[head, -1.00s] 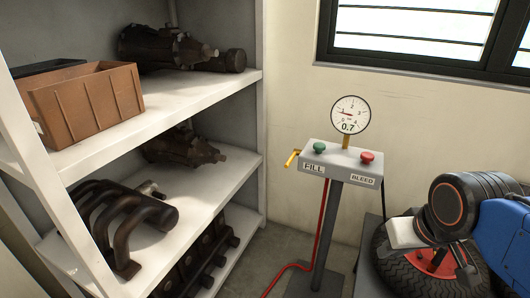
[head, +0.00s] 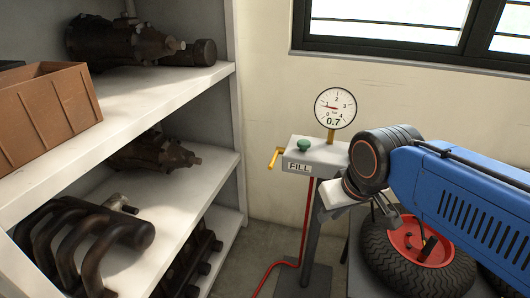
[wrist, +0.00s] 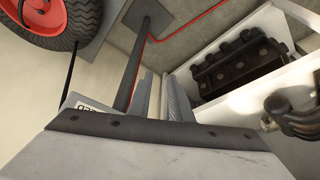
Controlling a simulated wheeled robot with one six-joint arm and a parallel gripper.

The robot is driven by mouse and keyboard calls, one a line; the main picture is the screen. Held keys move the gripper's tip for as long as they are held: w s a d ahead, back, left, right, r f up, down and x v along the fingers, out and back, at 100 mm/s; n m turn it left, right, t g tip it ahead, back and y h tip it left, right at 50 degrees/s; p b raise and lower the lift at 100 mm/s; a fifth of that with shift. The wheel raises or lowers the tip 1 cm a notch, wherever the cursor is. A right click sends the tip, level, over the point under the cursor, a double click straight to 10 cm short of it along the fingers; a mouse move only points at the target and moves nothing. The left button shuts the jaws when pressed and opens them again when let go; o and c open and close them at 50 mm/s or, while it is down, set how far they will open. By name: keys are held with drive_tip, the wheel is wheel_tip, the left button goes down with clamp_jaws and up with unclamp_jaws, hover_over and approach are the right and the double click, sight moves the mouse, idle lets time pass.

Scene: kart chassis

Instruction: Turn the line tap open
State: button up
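The line tap is a yellow lever (head: 275,158) on the left side of the grey control box (head: 318,152). The lever slants up to the right. The box carries a green knob (head: 303,146) and a FILL label; its right end is hidden behind my arm. A round gauge (head: 335,107) above it reads 0.7. The lever is not visible there.
A white shelf unit (head: 150,95) with dark engine parts and a brown bin (head: 45,105) stands at the left. A tyre with a red hub (head: 415,250) lies at the right. A red hose (head: 307,222) runs down the box's post to the floor.

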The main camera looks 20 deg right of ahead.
drive_tip(key=w+r, duration=0.1)
drive_tip(key=r, duration=0.1)
wheel_tip(320, 180, up, 18)
drive_tip(key=m+g+h, duration=0.2)
drive_tip(key=m+g, duration=0.4)
drive_tip(key=m, duration=0.1)
hover_over(272, 161)
drive_tip(key=w+a, duration=0.2)
drive_tip(key=a, duration=0.1)
drive_tip(key=x, duration=1.7)
drive_tip(key=shift+w+a+f, duration=0.1)
drive_tip(key=shift+w+f, duration=0.05)
drive_tip(key=shift+w, duration=0.1)
clamp_jaws()
